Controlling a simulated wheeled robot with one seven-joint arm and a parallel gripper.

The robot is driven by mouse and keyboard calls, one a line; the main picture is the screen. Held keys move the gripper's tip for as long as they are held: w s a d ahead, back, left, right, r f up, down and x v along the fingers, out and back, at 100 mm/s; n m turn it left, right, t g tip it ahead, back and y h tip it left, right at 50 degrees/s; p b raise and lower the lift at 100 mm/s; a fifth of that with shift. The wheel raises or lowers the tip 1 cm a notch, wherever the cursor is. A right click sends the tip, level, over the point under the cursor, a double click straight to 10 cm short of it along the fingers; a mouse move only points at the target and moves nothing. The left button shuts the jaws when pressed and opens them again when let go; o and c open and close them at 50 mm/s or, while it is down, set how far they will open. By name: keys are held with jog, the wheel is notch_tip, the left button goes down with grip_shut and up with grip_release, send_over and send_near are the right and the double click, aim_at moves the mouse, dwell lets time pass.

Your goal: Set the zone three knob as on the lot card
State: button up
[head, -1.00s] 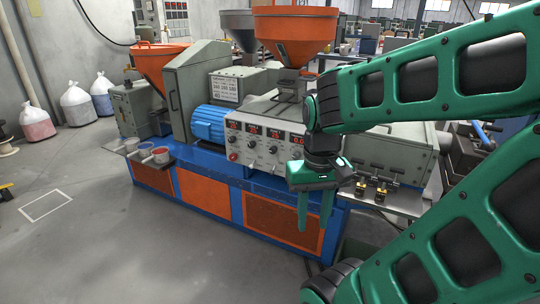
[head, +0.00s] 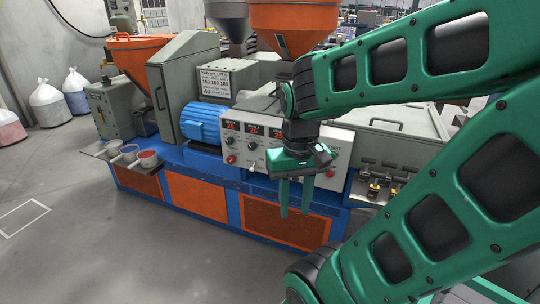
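The control panel (head: 240,153) is a pale sloped face on the extruder, with several red lit displays along its top and dark knobs below. The knobs (head: 252,145) are small, and their pointer settings cannot be read. My gripper covers part of the panel, so I cannot tell which knob is zone three. The lot card (head: 216,84) is a white sheet on the machine left of the panel, with printed rows of numbers too small to read surely. My gripper (head: 295,211) hangs in front of the panel, fingers down, apart and empty.
A blue motor (head: 203,124) sits left of the panel. An orange hopper (head: 292,28) rises above it. Small cups (head: 148,158) stand on a shelf at the left. Brass-coloured fittings (head: 374,190) are on a ledge at right. The floor (head: 130,250) in front is clear.

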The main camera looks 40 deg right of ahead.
jog(key=shift+o, duration=1.9)
jog(key=shift+s+r, duration=0.15)
jog(key=shift+s, duration=0.2)
jog(key=w+d+f+n+g+h, duration=0.1)
jog(key=w+d+f+n+h, duration=0.45)
jog(key=w+d, duration=0.35)
jog(key=w+d+f+n+g+h, duration=0.2)
jog(key=w+d+f+n+h, duration=0.3)
jog(key=d, duration=0.6)
jog(key=w+f+n+t+h, duration=0.3)
jog(key=w+n+t, duration=0.2)
jog(key=w+n, duration=0.35)
jog(key=w+f+n+t+h, duration=0.2)
jog(key=w+n+t+h, duration=0.2)
jog(key=w+n, duration=0.5)
jog(key=w+d+m, duration=0.1)
jog(key=w+d, duration=0.3)
jog(key=d, duration=0.6)
jog(key=shift+w+f+t, duration=0.15)
jog(key=shift+w+t, duration=0.15)
jog(key=shift+w, duration=0.1)
jog(key=shift+d+y, duration=0.1)
jog(key=shift+y, duration=0.15)
